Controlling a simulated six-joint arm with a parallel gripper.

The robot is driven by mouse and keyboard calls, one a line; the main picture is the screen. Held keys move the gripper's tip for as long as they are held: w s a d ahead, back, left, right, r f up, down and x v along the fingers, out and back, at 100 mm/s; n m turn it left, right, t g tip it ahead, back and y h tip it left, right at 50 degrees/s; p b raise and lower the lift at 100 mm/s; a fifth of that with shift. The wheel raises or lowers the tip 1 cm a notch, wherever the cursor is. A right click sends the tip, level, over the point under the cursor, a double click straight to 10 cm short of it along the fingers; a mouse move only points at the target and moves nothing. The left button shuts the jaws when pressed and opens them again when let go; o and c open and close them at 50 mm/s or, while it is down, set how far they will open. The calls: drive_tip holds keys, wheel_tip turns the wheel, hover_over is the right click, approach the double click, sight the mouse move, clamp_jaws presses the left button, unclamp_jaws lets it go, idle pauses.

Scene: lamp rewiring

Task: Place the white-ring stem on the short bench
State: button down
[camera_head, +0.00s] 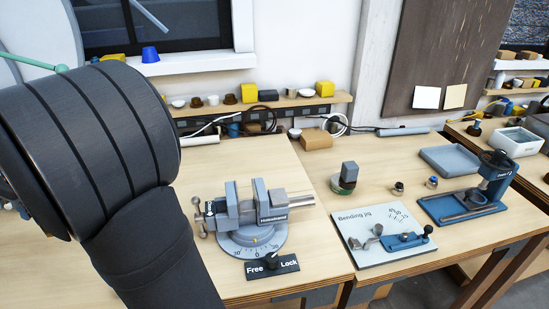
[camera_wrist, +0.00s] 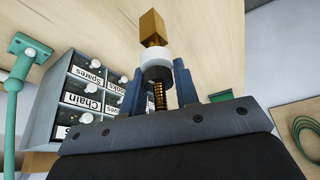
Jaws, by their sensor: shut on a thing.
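The white-ring stem (camera_wrist: 155,57) shows in the wrist view, with a brass block at its upper end, a white ring, a dark collar and a brass threaded part. My gripper (camera_wrist: 158,90) is shut on it, with a blue finger on each side of the dark collar and thread. The stem is held over or in front of a pale wooden surface (camera_wrist: 215,40); the gap to it cannot be judged. In the head view my dark arm fills the left, and the gripper and stem are not seen there. Which surface is the short bench cannot be told.
In the wrist view, a labelled drawer unit (camera_wrist: 92,75) and a green jointed arm (camera_wrist: 22,80) stand left; a green cable coil (camera_wrist: 307,135) lies right. In the head view, a vise (camera_head: 258,215), bending jig (camera_head: 372,235) and blue press (camera_head: 480,190) occupy wooden benches.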

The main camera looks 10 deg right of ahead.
wheel_tip(320, 180, up, 5)
drive_tip(key=w+d+m+t+h, duration=0.15)
drive_tip(key=w+d+m, duration=0.45)
drive_tip(key=w+d, duration=1.35)
drive_tip(key=w+d+m+t+h, duration=0.1)
drive_tip(key=w+d+m, duration=0.3)
drive_tip(key=d, duration=1.3)
drive_tip(key=w+d+m+t+h, duration=0.15)
drive_tip(key=w+d, duration=0.45)
drive_tip(key=d, duration=1)
drive_tip(key=s+d+m+g+h, duration=0.1)
drive_tip(key=s+d+m, duration=0.25)
drive_tip(key=d, duration=1.15)
drive_tip(key=s+d+m, duration=0.3)
drive_tip(key=s+d, duration=0.1)
drive_tip(key=d, duration=1.2)
drive_tip(key=s+d+m+g+h, duration=0.15)
drive_tip(key=s+d+m, duration=0.35)
drive_tip(key=s+d, duration=1.8)
drive_tip(key=a+x, duration=0.1)
drive_tip(key=x, duration=1)
drive_tip(key=shift+t+h, duration=0.25)
drive_tip(key=shift+h, duration=0.2)
drive_tip(key=shift+w+a+f, duration=0.2)
drive_tip(key=shift+w+f, duration=1.6)
drive_tip(key=shift+w+a+f, duration=0.2)
drive_tip(key=shift+w+f, duration=1.55)
drive_tip(key=shift+w, duration=0.1)
drive_tip(key=shift+w+a+f, duration=0.25)
drive_tip(key=shift+w+f, duration=1.55)
